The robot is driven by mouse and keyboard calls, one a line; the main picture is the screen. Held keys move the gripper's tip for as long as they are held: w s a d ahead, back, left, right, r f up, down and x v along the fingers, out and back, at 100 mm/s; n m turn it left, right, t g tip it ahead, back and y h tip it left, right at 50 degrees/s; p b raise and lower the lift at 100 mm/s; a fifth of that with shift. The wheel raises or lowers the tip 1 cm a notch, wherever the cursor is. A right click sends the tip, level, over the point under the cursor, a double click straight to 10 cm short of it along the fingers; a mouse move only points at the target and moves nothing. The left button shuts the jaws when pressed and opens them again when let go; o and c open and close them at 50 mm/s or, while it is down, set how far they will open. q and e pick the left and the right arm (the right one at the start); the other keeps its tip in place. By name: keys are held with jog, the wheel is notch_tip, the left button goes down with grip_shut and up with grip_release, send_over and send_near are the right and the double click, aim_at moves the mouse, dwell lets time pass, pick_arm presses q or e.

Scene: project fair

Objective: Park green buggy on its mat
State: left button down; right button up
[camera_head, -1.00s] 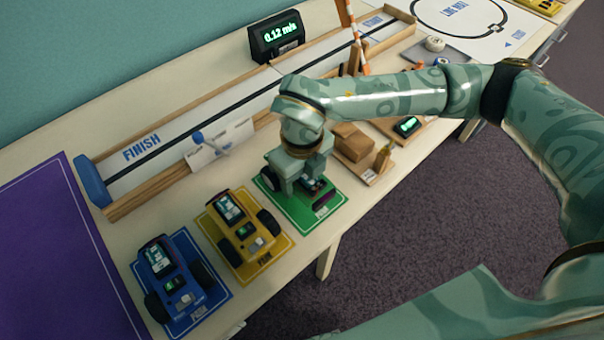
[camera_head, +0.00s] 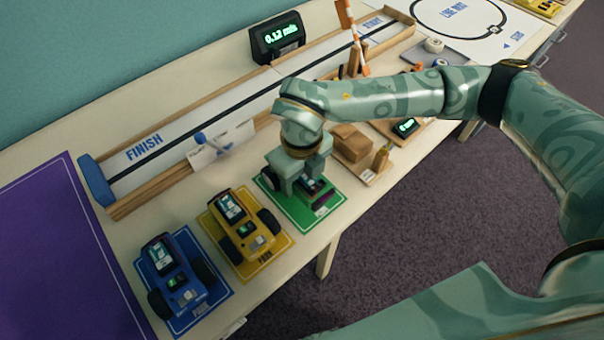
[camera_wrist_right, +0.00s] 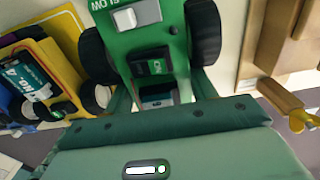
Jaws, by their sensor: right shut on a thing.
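The green buggy (camera_head: 316,187) is at the green mat (camera_head: 331,205), mostly hidden under my right gripper (camera_head: 298,187). It lies over the mat in the head view; I cannot tell whether all its wheels touch it. In the right wrist view the green buggy (camera_wrist_right: 125,40) fills the top middle, with dark wheels on both sides. My right gripper is shut on the green buggy, with a finger on either side of its narrow end. My left gripper is not in view.
A yellow buggy (camera_head: 240,225) and a blue buggy (camera_head: 172,275) stand on their own mats to the left. A wooden-edged track (camera_head: 190,145) runs behind. Brown blocks (camera_head: 352,142) sit close on the right. The table's front edge is near.

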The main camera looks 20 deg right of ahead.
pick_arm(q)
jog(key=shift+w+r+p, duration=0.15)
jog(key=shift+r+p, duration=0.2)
pick_arm(e)
jog(key=shift+f, duration=0.95)
dwell(1.4)
pick_arm(q)
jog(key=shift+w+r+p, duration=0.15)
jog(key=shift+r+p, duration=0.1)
jog(key=shift+p, duration=0.05)
pick_arm(e)
jog(key=shift+f, duration=0.1)
dwell(0.3)
jog(key=o, duration=0.9)
pick_arm(q)
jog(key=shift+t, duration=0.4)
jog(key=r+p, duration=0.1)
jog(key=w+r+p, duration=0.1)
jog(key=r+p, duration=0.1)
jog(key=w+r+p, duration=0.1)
jog(key=p, duration=0.1)
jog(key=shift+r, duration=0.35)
pick_arm(e)
notch_tip(320, 180, up, 16)
jog(key=shift+r, duration=0.2)
jog(key=shift+f, duration=0.1)
